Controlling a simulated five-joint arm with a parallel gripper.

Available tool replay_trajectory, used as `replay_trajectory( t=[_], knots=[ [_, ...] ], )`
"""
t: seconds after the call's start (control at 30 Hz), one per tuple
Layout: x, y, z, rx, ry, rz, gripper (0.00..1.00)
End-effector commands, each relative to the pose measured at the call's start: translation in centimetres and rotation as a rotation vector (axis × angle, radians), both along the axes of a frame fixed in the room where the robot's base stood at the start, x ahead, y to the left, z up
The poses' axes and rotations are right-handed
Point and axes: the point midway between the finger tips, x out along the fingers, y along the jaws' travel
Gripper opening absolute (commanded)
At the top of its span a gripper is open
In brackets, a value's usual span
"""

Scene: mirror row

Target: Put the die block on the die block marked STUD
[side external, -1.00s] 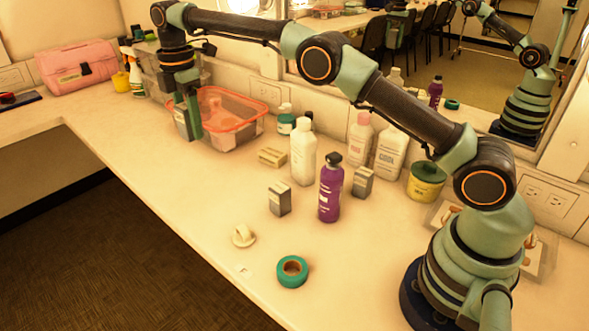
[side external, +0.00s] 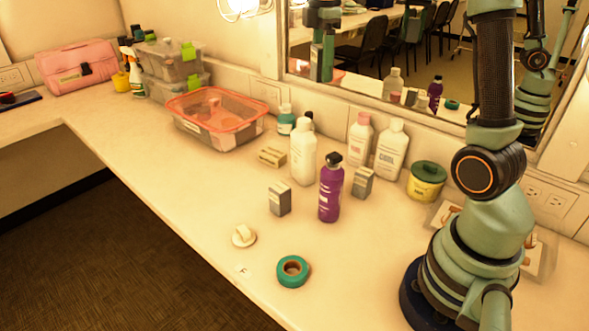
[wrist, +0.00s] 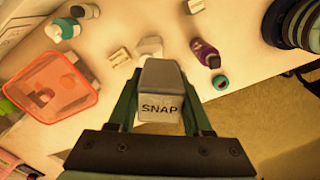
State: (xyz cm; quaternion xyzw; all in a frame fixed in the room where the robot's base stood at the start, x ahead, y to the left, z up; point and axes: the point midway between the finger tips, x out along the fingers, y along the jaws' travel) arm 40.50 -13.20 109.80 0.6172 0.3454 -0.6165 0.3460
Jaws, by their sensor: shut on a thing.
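My gripper (wrist: 159,84) is shut on a grey die block (wrist: 160,106) whose near face reads SNAP, in the wrist view. The block sits between the two green fingers. In the side external view my gripper itself is out of frame; the mirror shows a partial reflection of the arm. Two small grey blocks stand on the counter there: one (side external: 279,199) left of the purple bottle, the other (side external: 363,182) right of it. Their lettering is too small to read, so I cannot tell which is marked STUD.
The purple bottle (side external: 330,190) stands between the grey blocks, with a white bottle (side external: 303,155) close behind. A tan block (side external: 272,157), an orange-rimmed clear bin (side external: 216,125) and a teal tape roll (side external: 293,271) are also on the counter. The front left counter is mostly clear.

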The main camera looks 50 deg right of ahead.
Motion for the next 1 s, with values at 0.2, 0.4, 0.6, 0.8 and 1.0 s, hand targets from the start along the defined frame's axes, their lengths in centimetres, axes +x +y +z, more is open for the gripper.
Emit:
replay_trajectory(
  t=[0.2,0.4,0.6,0.8,1.0],
  knots=[
    [-7.0,-2.9,0.0,-0.001,-0.004,-0.141,0.00],
    [-10.9,-3.7,-0.7,-0.001,-0.002,-0.216,0.00],
    [-12.1,-3.8,-1.9,0.000,0.002,-0.239,0.00],
    [-12.1,-3.8,-6.4,0.003,0.006,-0.238,0.00],
    [-12.1,-3.7,-11.3,0.004,0.008,-0.237,0.00]
  ],
)
